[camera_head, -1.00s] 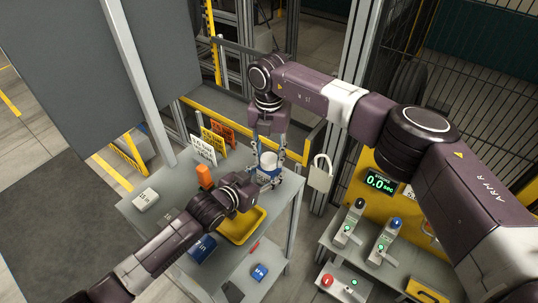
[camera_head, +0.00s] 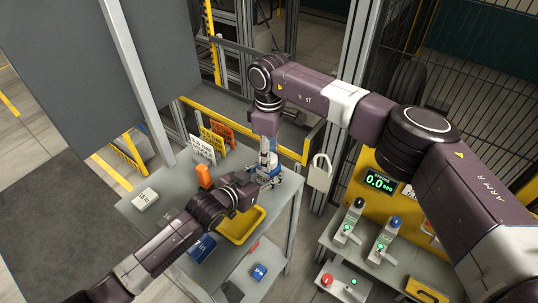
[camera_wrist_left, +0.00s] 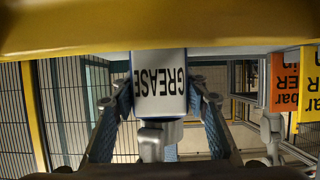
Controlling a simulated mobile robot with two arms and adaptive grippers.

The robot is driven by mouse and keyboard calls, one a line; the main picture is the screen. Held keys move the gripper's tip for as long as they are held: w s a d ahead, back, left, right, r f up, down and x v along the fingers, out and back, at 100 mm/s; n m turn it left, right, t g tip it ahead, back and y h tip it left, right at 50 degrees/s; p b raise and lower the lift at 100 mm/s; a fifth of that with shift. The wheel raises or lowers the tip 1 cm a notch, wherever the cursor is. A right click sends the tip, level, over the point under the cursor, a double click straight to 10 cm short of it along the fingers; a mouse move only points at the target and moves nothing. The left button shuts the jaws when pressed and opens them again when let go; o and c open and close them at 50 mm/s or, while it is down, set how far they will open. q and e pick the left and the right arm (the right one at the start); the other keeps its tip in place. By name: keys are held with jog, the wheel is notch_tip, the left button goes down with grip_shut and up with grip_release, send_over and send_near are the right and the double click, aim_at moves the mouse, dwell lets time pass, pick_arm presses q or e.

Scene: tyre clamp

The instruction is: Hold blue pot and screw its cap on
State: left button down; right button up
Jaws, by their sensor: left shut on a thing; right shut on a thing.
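The pot (camera_head: 268,163) stands upright near the far right corner of the grey table, beyond the yellow tray. In the left wrist view it also shows (camera_wrist_left: 160,85), with an upside-down white GREASE label between my left fingers. My left gripper (camera_head: 266,178) is shut on the pot from the near side. My right gripper (camera_head: 268,146) points straight down over the pot and is shut at its top, where the cap is. The cap itself is mostly hidden by the right fingers, so I cannot tell how it sits on the pot.
The yellow tray (camera_head: 241,228) lies close under my left wrist. An orange object (camera_head: 204,175), sign cards (camera_head: 213,140) and a white box (camera_head: 145,200) stand on the table. A yellow rail (camera_head: 285,146) runs behind. A padlock-shaped grey piece (camera_head: 320,173) hangs right of the pot.

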jog(key=shift+m, duration=0.8)
jog(key=o, duration=0.9)
jog(key=shift+r, duration=2.3)
jog(key=shift+c, duration=0.5)
